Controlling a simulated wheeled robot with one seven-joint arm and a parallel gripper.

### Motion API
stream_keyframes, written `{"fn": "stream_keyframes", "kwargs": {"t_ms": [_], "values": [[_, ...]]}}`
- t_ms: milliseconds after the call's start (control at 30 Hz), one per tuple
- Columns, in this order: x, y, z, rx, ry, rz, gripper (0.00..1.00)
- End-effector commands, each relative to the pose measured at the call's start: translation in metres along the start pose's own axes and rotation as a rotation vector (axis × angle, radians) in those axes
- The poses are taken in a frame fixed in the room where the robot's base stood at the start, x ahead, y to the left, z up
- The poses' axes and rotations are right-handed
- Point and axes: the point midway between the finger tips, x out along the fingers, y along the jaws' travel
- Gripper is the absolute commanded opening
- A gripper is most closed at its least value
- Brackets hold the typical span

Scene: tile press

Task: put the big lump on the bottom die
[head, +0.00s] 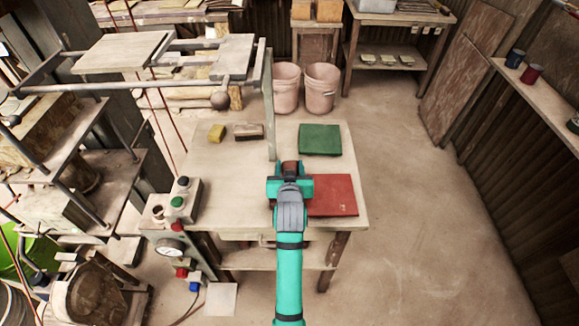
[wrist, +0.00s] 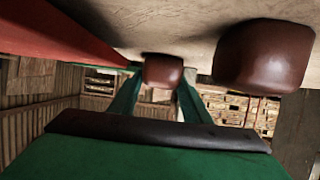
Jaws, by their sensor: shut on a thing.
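My gripper (head: 290,177) is over the front middle of the worktable, pointing away from the head camera. It is shut on a dark reddish-brown lump (head: 290,167), which shows between the fingertips in the wrist view (wrist: 162,70). I cannot tell whether this lump still touches the table. A second brown lump (wrist: 263,55) sits on the table to the right in the wrist view and looks larger, though it may be nearer. My arm hides it in the head view. The press at upper left carries a pale flat plate (head: 120,53) and a greyish plate (head: 233,57); which is the bottom die is unclear.
A red slab (head: 333,195) lies right beside my gripper, with a green slab (head: 320,139) behind it. A yellow sponge (head: 216,133) and a brown block (head: 248,132) lie at the table's back left. A control box (head: 181,200) is at left.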

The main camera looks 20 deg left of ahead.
Motion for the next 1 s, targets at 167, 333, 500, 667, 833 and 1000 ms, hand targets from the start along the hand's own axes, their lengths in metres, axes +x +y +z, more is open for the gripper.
{"fn": "stream_keyframes", "kwargs": {"t_ms": [167, 333, 500, 667, 833, 1000], "values": [[0.001, 0.0, 0.002, 0.0, 0.0, 0.0, 0.56], [0.001, 0.0, 0.002, 0.0, 0.0, 0.0, 0.62], [0.001, 0.0, 0.002, 0.0, 0.0, 0.0, 0.62], [-0.01, 0.0, 0.0, 0.0, 0.0, 0.0, 0.62], [-0.041, 0.0, 0.0, 0.001, 0.0, 0.0, 0.62], [-0.076, 0.0, 0.0, 0.0, 0.0, -0.001, 0.62]]}}
